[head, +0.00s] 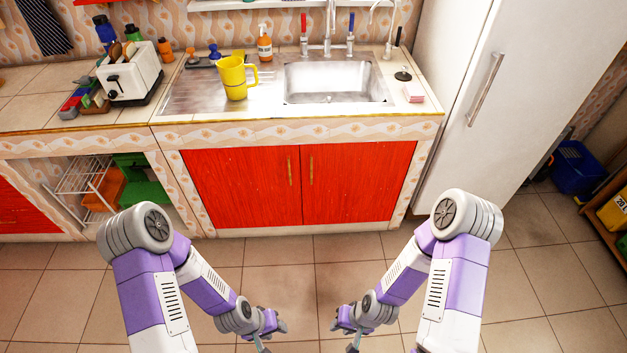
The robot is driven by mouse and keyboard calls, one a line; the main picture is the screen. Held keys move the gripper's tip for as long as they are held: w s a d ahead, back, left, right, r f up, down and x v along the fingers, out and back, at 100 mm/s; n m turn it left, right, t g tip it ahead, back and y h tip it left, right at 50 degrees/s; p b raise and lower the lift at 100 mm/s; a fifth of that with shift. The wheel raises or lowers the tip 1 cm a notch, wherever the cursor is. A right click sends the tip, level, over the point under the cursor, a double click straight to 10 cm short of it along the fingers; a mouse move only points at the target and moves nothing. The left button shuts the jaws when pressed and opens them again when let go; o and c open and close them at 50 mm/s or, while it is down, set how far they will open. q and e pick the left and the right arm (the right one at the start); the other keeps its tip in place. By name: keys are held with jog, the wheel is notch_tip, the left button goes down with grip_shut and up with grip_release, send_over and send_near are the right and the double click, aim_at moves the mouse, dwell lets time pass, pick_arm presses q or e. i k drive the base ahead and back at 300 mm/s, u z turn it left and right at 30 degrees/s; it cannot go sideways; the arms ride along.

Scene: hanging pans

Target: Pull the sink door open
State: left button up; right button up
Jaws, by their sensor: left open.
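The sink cabinet has two red doors, a left one (235,188) and a right one (362,182), and both are shut. Each has a thin vertical gold handle near the middle seam: the left door's handle (290,170) and the right door's handle (311,170). My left gripper (264,346) is low at the bottom of the head view, open, well apart from the doors. My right gripper (353,346) is beside it to the right, also apart from the doors. Its fingers are small and partly cut off by the frame edge.
A white fridge (520,85) stands at the right, and an open shelf with a wire rack (82,176) at the left. The tiled floor (315,250) before the doors is clear.

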aim_at(343, 182)
jog(key=z, duration=0.25)
jog(key=i, duration=1.15)
jog(key=u, duration=0.75)
